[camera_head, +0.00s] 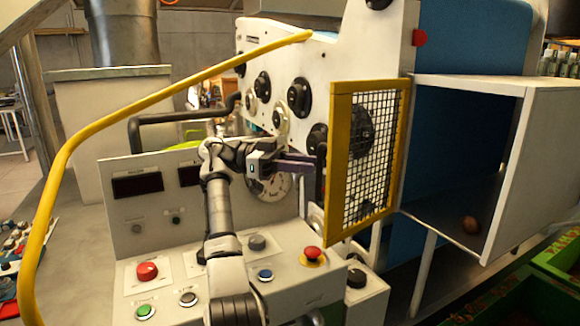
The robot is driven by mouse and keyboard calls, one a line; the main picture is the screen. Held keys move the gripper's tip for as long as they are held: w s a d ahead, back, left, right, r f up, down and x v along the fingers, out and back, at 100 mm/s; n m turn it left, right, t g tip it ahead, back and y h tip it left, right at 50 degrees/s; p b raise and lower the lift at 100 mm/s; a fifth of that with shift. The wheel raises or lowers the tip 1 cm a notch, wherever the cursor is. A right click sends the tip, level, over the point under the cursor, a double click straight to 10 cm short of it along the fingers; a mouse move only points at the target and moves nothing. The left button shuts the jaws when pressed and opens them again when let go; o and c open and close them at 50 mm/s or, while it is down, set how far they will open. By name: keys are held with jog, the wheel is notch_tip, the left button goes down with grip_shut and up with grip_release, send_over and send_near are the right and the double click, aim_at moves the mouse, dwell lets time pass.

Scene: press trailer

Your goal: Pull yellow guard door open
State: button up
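The yellow guard door (340,165) has a yellow frame around black wire mesh and stands at the front of the white machine, right of centre. A dark upright handle (321,172) shows at its left edge. My gripper (308,165) comes in from the left, with its dark fingers pointing right at the handle. The fingertips are close to the handle or at it; I cannot tell whether they touch or surround it. The finger gap is too small and dark to read. My arm hides part of the panel behind it.
A control console (185,270) with buttons and a red knob (313,253) lies below my arm. A yellow rail (120,110) curves along the left. The machine face (290,60) has several black dials. An open white box (510,150) is right of the door.

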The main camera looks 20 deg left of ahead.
jog(key=shift+s+a, duration=0.2)
jog(key=shift+a, duration=1.65)
